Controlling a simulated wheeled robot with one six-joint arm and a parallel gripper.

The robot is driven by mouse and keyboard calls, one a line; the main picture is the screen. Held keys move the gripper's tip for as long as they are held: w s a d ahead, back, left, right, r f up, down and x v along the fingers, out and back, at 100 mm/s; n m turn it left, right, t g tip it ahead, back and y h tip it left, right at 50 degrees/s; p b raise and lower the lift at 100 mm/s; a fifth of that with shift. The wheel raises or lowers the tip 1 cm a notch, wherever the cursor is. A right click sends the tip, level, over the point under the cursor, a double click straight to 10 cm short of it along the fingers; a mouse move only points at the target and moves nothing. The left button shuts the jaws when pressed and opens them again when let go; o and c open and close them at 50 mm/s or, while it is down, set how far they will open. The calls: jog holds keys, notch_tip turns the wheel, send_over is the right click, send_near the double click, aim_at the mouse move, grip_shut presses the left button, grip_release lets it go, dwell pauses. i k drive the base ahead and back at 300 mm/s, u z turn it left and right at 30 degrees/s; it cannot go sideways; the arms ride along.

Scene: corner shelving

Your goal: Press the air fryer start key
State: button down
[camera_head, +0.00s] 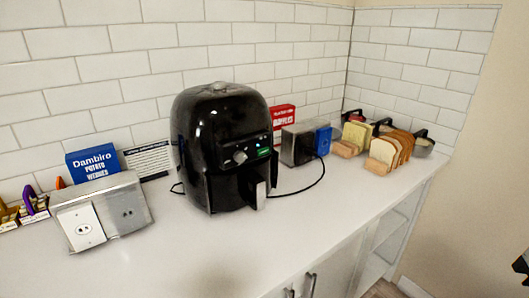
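The black air fryer (222,110) stands upright on the white counter, near the middle of the view. Its front panel faces right and towards me, with a round knob (240,157), a small blue light and a small green-lit patch (264,152). The start key cannot be told apart for certain at this size. The basket handle (261,194) sticks out below the panel. A small dark part (522,264) cut off by the right edge may belong to my gripper, well away from the fryer. Its fingers cannot be made out.
A metal socket box (102,211) and a blue potato wedges box (92,162) stand left of the fryer. A toaster (298,143), a red box (283,118) and bread slices (384,153) stand right. A black cord loops on the counter (200,250), whose front is clear.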

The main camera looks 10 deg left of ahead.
aim_at(260, 151)
jog(key=u, duration=0.55)
jog(key=k, duration=1.3)
jog(key=u, duration=1.1)
jog(key=i, duration=1.05)
jog(key=z, duration=0.65)
